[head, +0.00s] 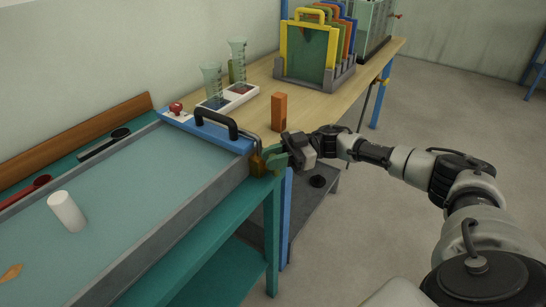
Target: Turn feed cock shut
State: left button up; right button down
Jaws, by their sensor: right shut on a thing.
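The feed cock, a small brass-brown fitting (257,161), sits at the near right corner of the flume, just below the blue end piece. My right gripper (274,159) reaches it from the right and is shut on it. Green parts show at the jaws and partly cover the cock, so its handle angle is hard to tell. My left gripper is out of view.
The flume (130,185) holds a white cylinder (67,211). A black handle (216,123) rises from its blue end piece (180,120). An orange block (278,112), glass vessels (212,85) and a rack of coloured frames (313,55) stand on the wooden bench. Floor at right is clear.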

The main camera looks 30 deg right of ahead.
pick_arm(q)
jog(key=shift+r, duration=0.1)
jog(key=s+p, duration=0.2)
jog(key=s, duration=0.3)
pick_arm(e)
jog(key=shift+s+a+r+n+h, duration=0.15)
jog(key=shift+n+h, duration=0.15)
jog(key=shift+h, duration=0.2)
jog(key=a+f+n+h+p, duration=0.1)
jog(key=h+p, duration=0.2)
jog(key=p, duration=0.5)
jog(key=s+a+f+n+t+h+p, duration=0.1)
jog(key=h+p, duration=0.3)
jog(key=p, duration=0.5)
jog(key=a+f+n+h+p, duration=0.1)
jog(key=f+n+h+p, duration=0.1)
jog(key=p, duration=0.6)
jog(key=shift+s+a+f+n+h+p, duration=0.2)
jog(key=shift+f+n+h+p, duration=0.15)
jog(key=shift+h, duration=0.35)
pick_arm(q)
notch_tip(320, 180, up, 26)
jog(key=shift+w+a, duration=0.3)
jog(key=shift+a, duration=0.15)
pick_arm(e)
jog(key=shift+f, duration=0.1)
